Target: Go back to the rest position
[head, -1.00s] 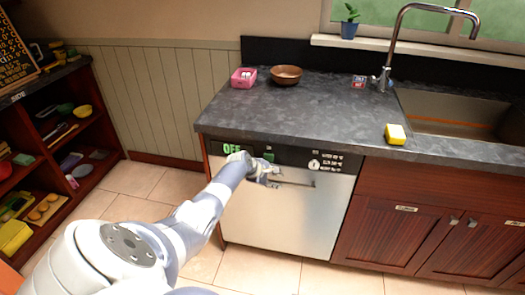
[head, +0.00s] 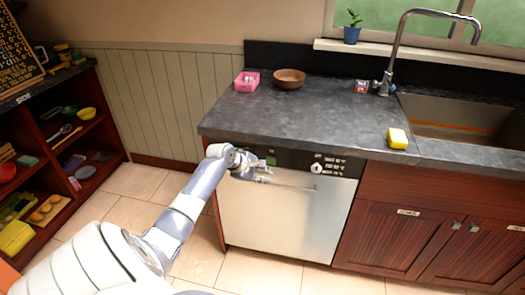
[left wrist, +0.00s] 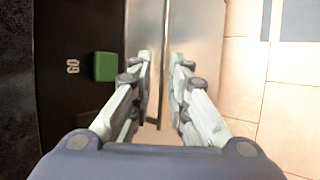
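The dishwasher (head: 275,218) has a silver door that is shut, with a black control strip above it. Its thin bar handle (head: 293,186) runs across the top of the door. My left gripper (head: 268,171) is in front of the left end of this handle. In the left wrist view, the fingers of my left gripper (left wrist: 161,58) are apart, with the handle (left wrist: 165,50) showing in the gap and no finger visibly closed on it. A green button (left wrist: 105,66) is beside the fingers. My right gripper is in neither view.
The dark counter (head: 320,115) above holds a pink box (head: 247,82), a brown bowl (head: 288,79) and a yellow sponge (head: 397,138) by the sink (head: 455,120). An open shelf (head: 75,135) stands at the left. The tiled floor (head: 130,190) between is clear.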

